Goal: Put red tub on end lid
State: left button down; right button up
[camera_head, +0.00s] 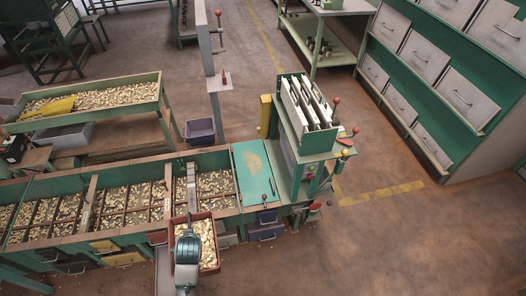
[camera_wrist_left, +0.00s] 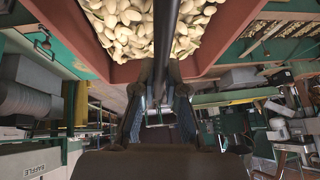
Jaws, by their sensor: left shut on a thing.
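The red tub (camera_head: 216,256), full of pale nuts, is held at the front edge of the hopper row in the head view. Its red wall also shows close up at the top of the wrist view (camera_wrist_left: 75,38). My left gripper (camera_head: 188,228) is shut on the tub at its near side; the fingers (camera_wrist_left: 160,100) meet below the tub wall in the wrist view. The exact grip point is partly hidden. The end lid (camera_head: 253,172) is a flat green panel with a worn orange patch at the right end of the row, right of and beyond the tub. My right gripper is not in view.
Open nut hoppers (camera_head: 130,205) run left of the lid. A grey upright bar (camera_head: 191,185) stands just beyond the tub. A green machine with white plates (camera_head: 308,110) rises right of the lid. A purple bin (camera_head: 199,131) sits behind. The lid top looks clear.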

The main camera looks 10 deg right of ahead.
aim_at(258, 167)
jog(key=i+l, duration=0.2)
jog(key=l, duration=0.2)
jog(key=i+l, duration=0.25)
jog(key=l, duration=0.15)
jog(key=i+l, duration=0.2)
jog(key=l, duration=0.2)
jog(key=i+l, duration=0.25)
jog(key=l, duration=0.15)
